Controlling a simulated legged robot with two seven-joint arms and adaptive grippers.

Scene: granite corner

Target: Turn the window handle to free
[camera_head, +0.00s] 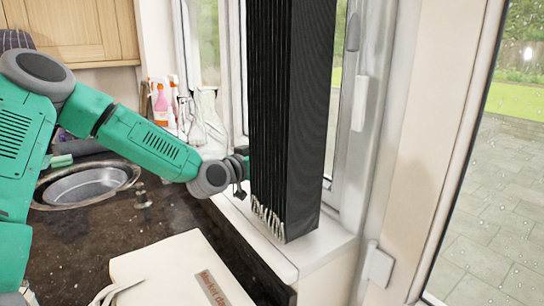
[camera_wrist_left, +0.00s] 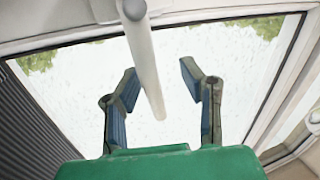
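In the left wrist view, a white window handle (camera_wrist_left: 146,62) hangs down from its round base at the top of the picture, slightly slanted. My left gripper (camera_wrist_left: 158,72) is open, with one finger on each side of the handle's lower part. Gaps show between the handle and both fingers; I cannot tell whether the handle lies at fingertip depth. In the head view, my left arm reaches to the window and its fingers are hidden behind the black pleated blind. That handle is hidden there too. My right gripper is in neither view.
The black blind (camera_head: 290,120) hangs close to my left wrist. Bottles (camera_head: 163,100) stand at the back of the sill. A sink (camera_head: 85,186) is set in the dark counter. A cream board or box (camera_head: 180,272) lies in front. A white fitting (camera_head: 360,103) is on the right frame.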

